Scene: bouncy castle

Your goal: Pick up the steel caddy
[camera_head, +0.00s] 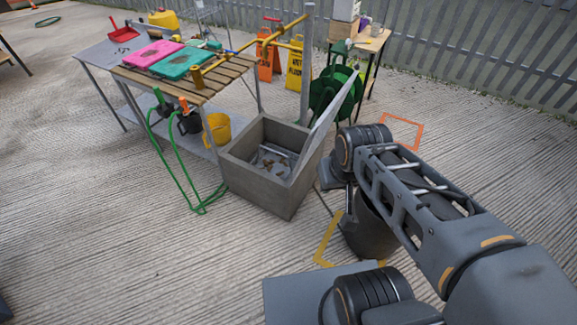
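A grey open box (255,181) stands on the ground near the middle, its lid (328,115) raised on the right side. Inside it lies a pale, metallic-looking thing (275,160) with small brown bits. It may be the steel caddy, but it is too small to be sure. My arm (415,190) reaches in from the lower right, and its far joint ends just right of the box. I cannot make out my gripper or its fingers; the arm's far end is hidden behind its own links.
A slatted wooden table (215,82) with pink and teal trays stands behind left of the box. A yellow bucket (217,129), a green hose (183,180) and wet-floor signs (294,62) are near. A dark bucket (362,238) sits beneath my arm.

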